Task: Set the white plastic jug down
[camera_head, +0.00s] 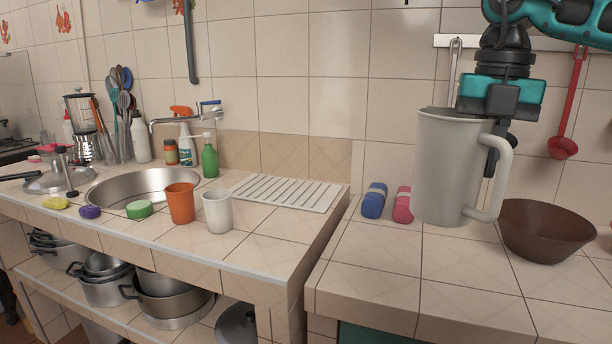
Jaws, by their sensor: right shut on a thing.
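The white plastic jug (449,165) is upright at the right of the head view, over the right-hand tiled counter (400,258). Its handle points right. My right gripper (496,135) comes in from above and is shut on the jug near its rim and the top of the handle. The fingertips are partly hidden by the jug and handle. Whether the jug's base touches the counter or hangs just above it, I cannot tell. My left gripper is not in view.
A brown bowl (545,231) stands right of the jug, close to its handle. The counter's front is clear. An orange cup (181,204) and a white cup (218,211) stand on the left counter.

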